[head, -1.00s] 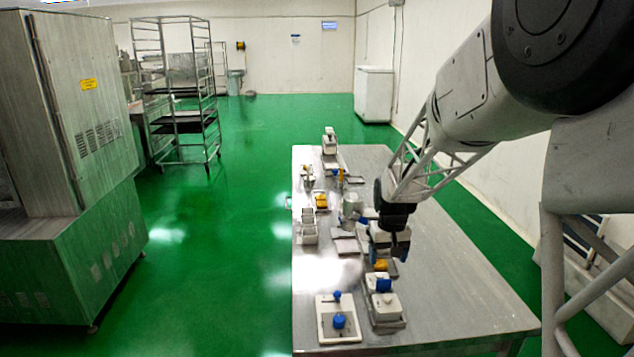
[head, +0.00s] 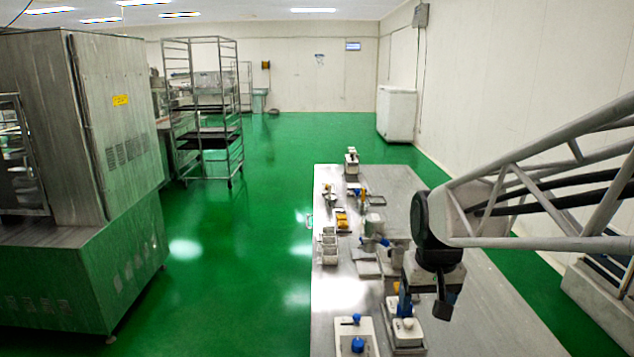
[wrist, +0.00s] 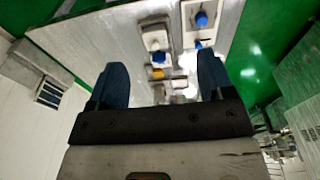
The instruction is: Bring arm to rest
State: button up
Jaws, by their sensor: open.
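My gripper (head: 424,303) is above the right part of the metal table (head: 480,310) in the head view, pointing down, with nothing seen in it. In the wrist view my gripper (wrist: 162,85) shows two blue fingers spread wide apart, with an empty gap between them. Beyond the fingers are the tabletop (wrist: 100,50) and several small machine parts. In the head view my gripper and wrist hide part of the table.
A white block with a blue knob (head: 354,335) and a white-and-grey fixture (head: 406,334) stand at the table's near end. More fixtures line its left side. A wheeled rack (head: 208,110) and a large metal cabinet (head: 90,130) stand left. The table's right side is clear.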

jog(key=s+a+t, duration=0.1)
jog(key=s, duration=1.6)
jog(key=shift+a+r, duration=0.35)
jog(key=shift+r, duration=0.05)
